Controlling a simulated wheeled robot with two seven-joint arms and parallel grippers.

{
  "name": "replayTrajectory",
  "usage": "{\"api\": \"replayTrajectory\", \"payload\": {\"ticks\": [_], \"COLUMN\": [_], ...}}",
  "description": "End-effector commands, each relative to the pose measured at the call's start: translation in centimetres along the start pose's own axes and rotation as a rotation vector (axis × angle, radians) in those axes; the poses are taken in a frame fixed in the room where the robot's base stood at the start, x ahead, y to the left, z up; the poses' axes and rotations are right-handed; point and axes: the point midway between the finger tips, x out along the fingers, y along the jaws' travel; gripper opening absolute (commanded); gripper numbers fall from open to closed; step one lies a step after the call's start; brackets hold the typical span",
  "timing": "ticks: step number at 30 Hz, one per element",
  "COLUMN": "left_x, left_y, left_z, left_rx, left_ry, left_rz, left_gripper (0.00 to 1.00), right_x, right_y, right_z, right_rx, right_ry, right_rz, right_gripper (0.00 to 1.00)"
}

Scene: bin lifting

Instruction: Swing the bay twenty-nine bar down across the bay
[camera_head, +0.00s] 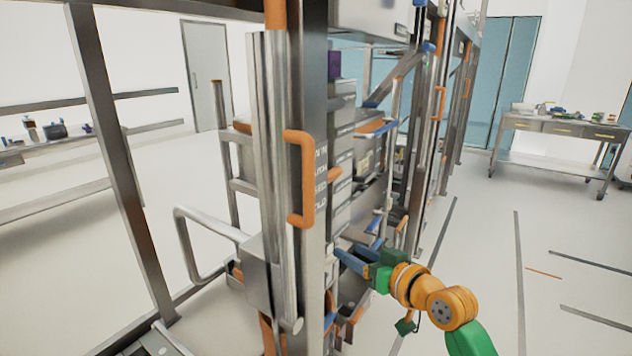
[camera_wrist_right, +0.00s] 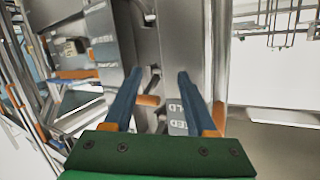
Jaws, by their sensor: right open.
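A silver upright bar (camera_head: 275,150) stands along the near post, with an orange D-shaped handle (camera_head: 302,180) beside it. I cannot read a bay number, so I cannot tell whether this is the bay twenty-nine bar. My right gripper (camera_head: 348,262) is low and to the right of the handle, apart from it. Its blue fingers are spread in the right wrist view (camera_wrist_right: 159,75), pointing at grey labelled plates, with nothing clearly held between them. An orange part (camera_wrist_right: 147,100) shows beyond the fingers. My left gripper is not in view.
The metal rack (camera_head: 112,150) fills the left and middle, with a bent tube rail (camera_head: 186,245) sticking out at its front. More orange handles (camera_head: 438,103) line the posts further back. The floor (camera_head: 490,270) on the right is clear up to a steel table (camera_head: 545,126).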

Motion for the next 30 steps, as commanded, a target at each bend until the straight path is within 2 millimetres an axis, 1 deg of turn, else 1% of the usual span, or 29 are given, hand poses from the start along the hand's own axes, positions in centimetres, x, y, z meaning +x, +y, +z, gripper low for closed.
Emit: {"api": "replayTrajectory", "payload": {"ticks": [1,3,4,6,8,9,11,15,19,22,28,29,30], "left_x": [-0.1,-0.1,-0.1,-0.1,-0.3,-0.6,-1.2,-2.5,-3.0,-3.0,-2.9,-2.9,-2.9], "left_y": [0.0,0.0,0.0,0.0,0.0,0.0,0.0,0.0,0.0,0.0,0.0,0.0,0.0], "left_z": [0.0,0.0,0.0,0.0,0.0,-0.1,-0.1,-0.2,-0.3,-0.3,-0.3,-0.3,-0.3], "left_rx": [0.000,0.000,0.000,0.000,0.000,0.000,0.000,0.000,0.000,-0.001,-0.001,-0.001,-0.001], "left_ry": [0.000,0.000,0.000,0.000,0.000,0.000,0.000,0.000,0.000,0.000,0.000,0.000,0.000], "left_rz": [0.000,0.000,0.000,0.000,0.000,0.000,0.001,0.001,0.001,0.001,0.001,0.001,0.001], "left_gripper": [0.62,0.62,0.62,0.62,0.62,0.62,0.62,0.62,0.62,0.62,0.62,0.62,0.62], "right_x": [-1.4,-3.5,-4.3,-5.6,-6.0,-5.7,-4.7,-1.8,-0.1,0.4,0.5,0.5,0.5], "right_y": [-2.7,-5.9,-7.1,-9.0,-9.8,-10.2,-10.5,-11.2,-11.6,-11.7,-11.6,-11.6,-11.6], "right_z": [-4.9,-9.2,-10.5,-12.2,-13.0,-13.3,-13.7,-14.1,-14.2,-14.1,-14.0,-14.0,-14.0], "right_rx": [-0.062,-0.136,-0.163,-0.209,-0.227,-0.230,-0.228,-0.225,-0.226,-0.227,-0.228,-0.228,-0.227], "right_ry": [0.072,0.136,0.157,0.185,0.194,0.196,0.196,0.194,0.195,0.196,0.196,0.196,0.196], "right_rz": [-0.069,-0.150,-0.178,-0.221,-0.240,-0.245,-0.247,-0.244,-0.243,-0.241,-0.240,-0.240,-0.240], "right_gripper": [0.57,0.57,0.57,0.57,0.57,0.57,0.57,0.57,0.57,0.57,0.57,0.49,0.38]}}
